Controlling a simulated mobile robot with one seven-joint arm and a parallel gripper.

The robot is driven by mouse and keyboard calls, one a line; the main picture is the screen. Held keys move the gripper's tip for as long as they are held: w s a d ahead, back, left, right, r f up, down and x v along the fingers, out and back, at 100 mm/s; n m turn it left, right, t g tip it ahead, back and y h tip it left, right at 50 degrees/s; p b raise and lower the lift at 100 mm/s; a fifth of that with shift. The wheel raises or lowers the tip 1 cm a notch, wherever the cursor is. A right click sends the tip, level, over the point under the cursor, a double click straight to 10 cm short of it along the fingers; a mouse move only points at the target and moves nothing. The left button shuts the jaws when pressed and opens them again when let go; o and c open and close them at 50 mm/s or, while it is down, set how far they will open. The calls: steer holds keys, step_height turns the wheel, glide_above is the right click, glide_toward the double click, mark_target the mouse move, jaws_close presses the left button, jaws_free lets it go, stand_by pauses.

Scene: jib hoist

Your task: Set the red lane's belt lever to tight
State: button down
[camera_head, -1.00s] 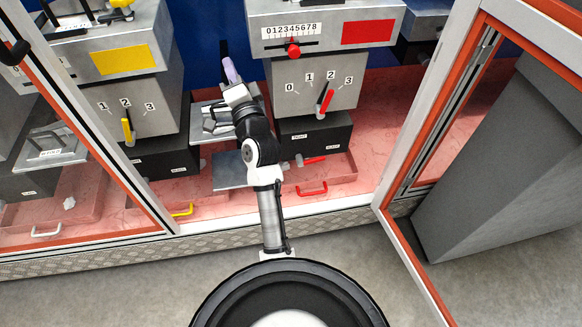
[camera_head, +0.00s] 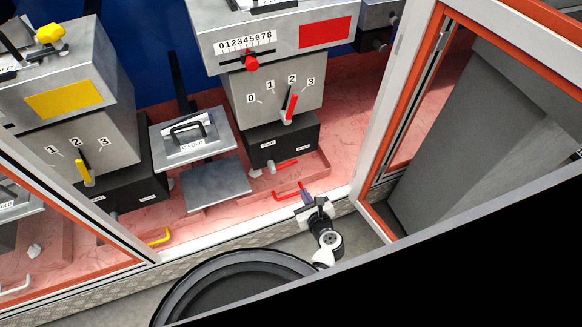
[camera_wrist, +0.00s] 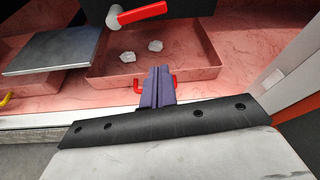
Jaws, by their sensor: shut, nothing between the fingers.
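The red lane's machine is a grey box with a red panel (camera_head: 325,33). The belt lever (camera_head: 286,163), a short red bar on a pale hub, sits low on the black base (camera_head: 300,138) between two labels too small to read. In the wrist view the lever (camera_wrist: 142,13) points right from its hub, tilted slightly up. My gripper (camera_head: 304,191) is shut and empty, in front of the red-handled tray and below the lever. In the wrist view its purple fingers (camera_wrist: 158,74) are apart from the lever and hide part of the tray's red handle (camera_wrist: 137,86).
A second red lever (camera_head: 291,103) stands on the 0–3 dial above. A grey plate (camera_head: 215,183) lies left. The orange-edged door frame (camera_head: 372,150) stands close on the right. A large black shape covers the lower right.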

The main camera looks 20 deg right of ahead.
steer(key=x, duration=1)
steer(key=r+p, duration=0.1)
steer(key=r, duration=0.3)
steer(key=shift+a+p, duration=0.4)
